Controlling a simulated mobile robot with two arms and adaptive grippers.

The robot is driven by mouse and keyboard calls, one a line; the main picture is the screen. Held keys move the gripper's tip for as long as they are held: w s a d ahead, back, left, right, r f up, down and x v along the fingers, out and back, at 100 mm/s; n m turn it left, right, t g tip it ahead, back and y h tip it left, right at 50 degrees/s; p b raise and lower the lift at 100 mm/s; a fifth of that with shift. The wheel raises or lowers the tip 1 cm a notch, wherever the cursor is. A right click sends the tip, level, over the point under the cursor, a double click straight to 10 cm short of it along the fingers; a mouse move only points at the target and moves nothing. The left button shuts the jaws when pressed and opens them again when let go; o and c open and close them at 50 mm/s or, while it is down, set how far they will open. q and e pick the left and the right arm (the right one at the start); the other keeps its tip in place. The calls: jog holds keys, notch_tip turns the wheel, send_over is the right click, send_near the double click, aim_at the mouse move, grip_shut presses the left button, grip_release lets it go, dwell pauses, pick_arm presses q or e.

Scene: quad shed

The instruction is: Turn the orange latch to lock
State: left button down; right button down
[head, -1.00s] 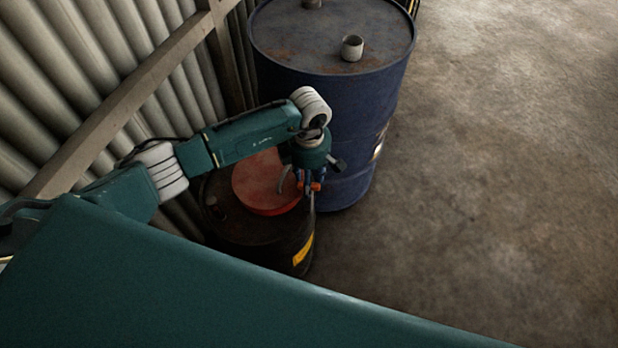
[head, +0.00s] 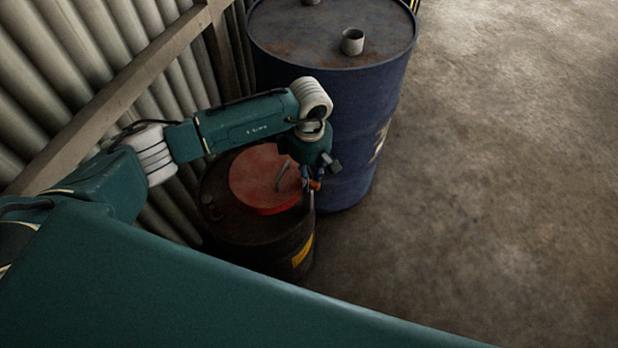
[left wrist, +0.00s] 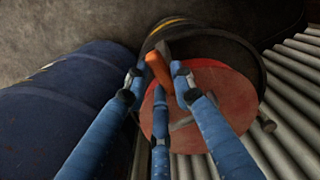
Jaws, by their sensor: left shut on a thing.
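The orange latch (head: 315,185) is at the right edge of the red round lid (head: 258,178), which lies on a dark drum (head: 250,228). In the left wrist view the latch (left wrist: 158,68) is a short, tilted orange piece between my blue fingertips. My left gripper (head: 308,184) comes down over the drum's right rim and is shut on the latch. In the left wrist view its three fingers (left wrist: 158,82) close around it. The fingertips are small and partly hidden in the head view. My right gripper is in neither view.
A taller blue drum (head: 335,110) stands directly behind the dark drum, close to my left wrist. A corrugated wall (head: 80,50) with a wooden beam runs along the left. A grey bent handle (head: 283,175) lies on the lid. The concrete floor (head: 500,180) at the right is clear.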

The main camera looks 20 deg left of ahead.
pick_arm(q)
jog(key=c, duration=1.4)
grip_release()
jog(key=shift+c, duration=0.2)
notch_tip(320, 180, up, 12)
